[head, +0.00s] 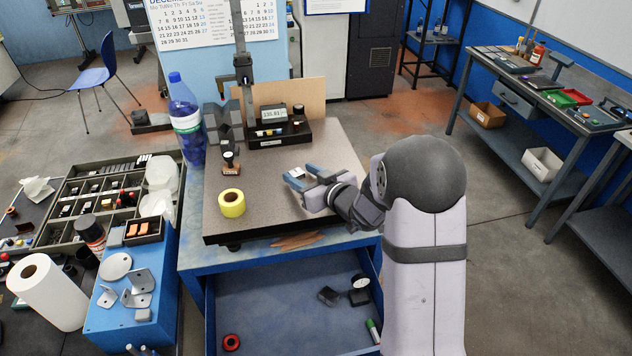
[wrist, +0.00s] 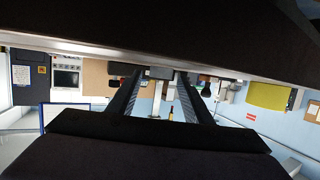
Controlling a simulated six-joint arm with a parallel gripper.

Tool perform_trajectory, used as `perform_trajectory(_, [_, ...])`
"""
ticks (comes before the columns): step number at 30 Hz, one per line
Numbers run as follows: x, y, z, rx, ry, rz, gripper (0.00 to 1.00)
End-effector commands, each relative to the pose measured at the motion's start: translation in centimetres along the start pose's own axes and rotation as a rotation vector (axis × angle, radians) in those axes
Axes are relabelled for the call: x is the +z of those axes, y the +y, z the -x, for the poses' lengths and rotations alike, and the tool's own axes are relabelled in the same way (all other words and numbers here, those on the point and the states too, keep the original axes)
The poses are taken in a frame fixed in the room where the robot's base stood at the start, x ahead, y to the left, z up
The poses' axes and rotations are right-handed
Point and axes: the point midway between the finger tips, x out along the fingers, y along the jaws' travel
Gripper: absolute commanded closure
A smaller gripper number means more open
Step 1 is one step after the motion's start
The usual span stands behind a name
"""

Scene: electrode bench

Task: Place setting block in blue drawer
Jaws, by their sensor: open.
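The blue drawer (head: 290,305) stands open below the granite plate. A dark grey block (head: 329,296) lies in it, beside a round dial with a pale face (head: 360,282). On the plate, a small brownish block (head: 230,170) sits under the gauge at the left. I cannot tell for sure which of these is the setting block. My gripper (head: 303,178) is open, low over the right part of the plate, with a small whitish patch at its fingertips. In the wrist view both fingers (wrist: 160,85) are spread, and I make out nothing held between them.
A yellow tape roll (head: 232,203) and a gauge stand with a display (head: 279,133) are on the granite plate (head: 262,185). A blue bottle (head: 187,120) stands at its left. A red ring (head: 231,342) and green marker (head: 373,331) lie in the drawer; its middle is clear.

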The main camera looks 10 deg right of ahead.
Motion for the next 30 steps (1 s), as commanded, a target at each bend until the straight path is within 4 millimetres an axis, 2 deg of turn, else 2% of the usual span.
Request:
perform_trajectory(5, [0.1, 0.1, 1.8, 0.003, 0.002, -0.001, 0.54])
perform_trajectory(21, [-0.1, 0.2, 10.2, 0.004, 0.003, 0.001, 0.54])
perform_trajectory(30, [0.0, 0.0, 11.9, 0.001, 0.0, 0.0, 0.54])
